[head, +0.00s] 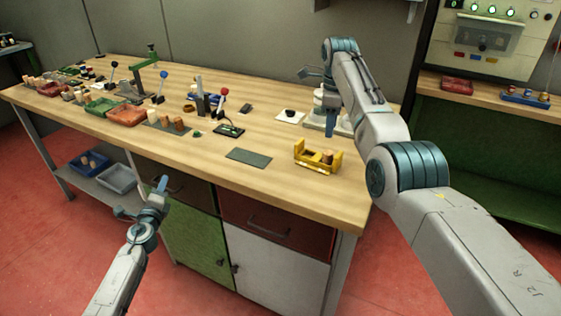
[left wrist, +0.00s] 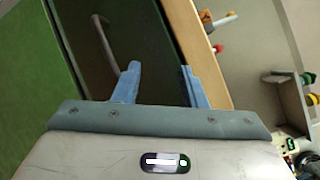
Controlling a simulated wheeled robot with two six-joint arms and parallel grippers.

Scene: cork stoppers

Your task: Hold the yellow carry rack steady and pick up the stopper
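The yellow carry rack (head: 318,168) stands on the wooden table near its front right corner. A brown cork stopper (head: 327,156) shows at the rack's right end. More cork stoppers (head: 178,124) stand upright on a dark strip near the table's middle. My right gripper (head: 329,131) hangs pointing down just behind and above the rack, apart from it; its finger gap cannot be made out. My left gripper (head: 143,198) is low in front of the table, far from the rack. In the left wrist view its fingers (left wrist: 160,82) are apart with nothing between them.
A dark flat mat (head: 248,157) lies left of the rack. A white square with a dark piece (head: 290,116) lies behind it. Red trays (head: 126,115), levers and small parts crowd the table's left half. Drawers and a green door (head: 196,226) are below the front edge.

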